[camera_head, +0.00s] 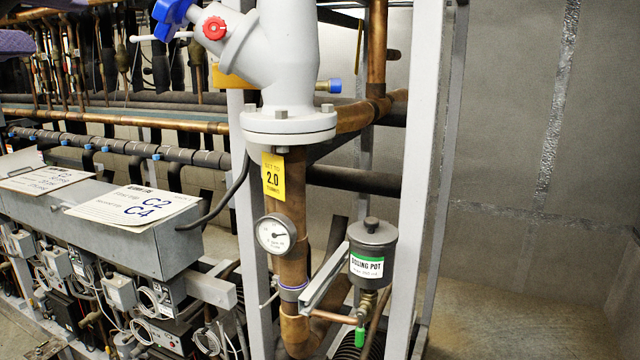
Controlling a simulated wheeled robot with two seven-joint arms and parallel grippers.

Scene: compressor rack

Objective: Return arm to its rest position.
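Neither of my grippers shows in the head view, and I can make out no arm for certain. A large grey valve body (283,60) with a red knob (214,28) and a blue handle (170,14) stands at the top centre. It sits on a bolted flange (288,128) over a copper pipe (292,200). A yellow tag (273,176) reading "2.0" hangs on the pipe, with a round gauge (276,234) below it.
A dark dosing pot (371,250) with a green-striped label stands right of the pipe, near a pale upright post (416,180). A grey trunking box (130,235) with paper sheets runs along the left. Grey wall panels (520,130) and bare floor (515,300) lie at right.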

